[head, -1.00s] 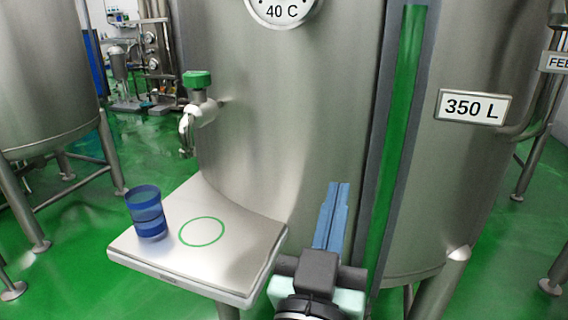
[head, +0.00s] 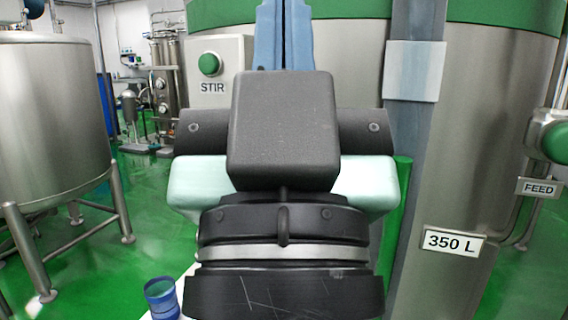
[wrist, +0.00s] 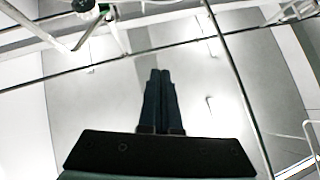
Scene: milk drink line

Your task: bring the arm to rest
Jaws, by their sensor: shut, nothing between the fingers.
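My gripper (head: 284,30) stands large in the middle of the head view, raised and pointing up in front of the tank. Its blue fingers lie side by side, shut, with nothing between them, and their tips run out of the top of the view. The wrist view shows the same shut fingers (wrist: 160,75) against a pale panelled background, apart from anything else.
A blue cup (head: 162,297) shows at the bottom left, partly cut off. The steel tank (head: 480,160) stands behind my gripper, with a STIR button (head: 209,65) to the left and a 350 L label (head: 454,243). Another tank (head: 50,110) stands left.

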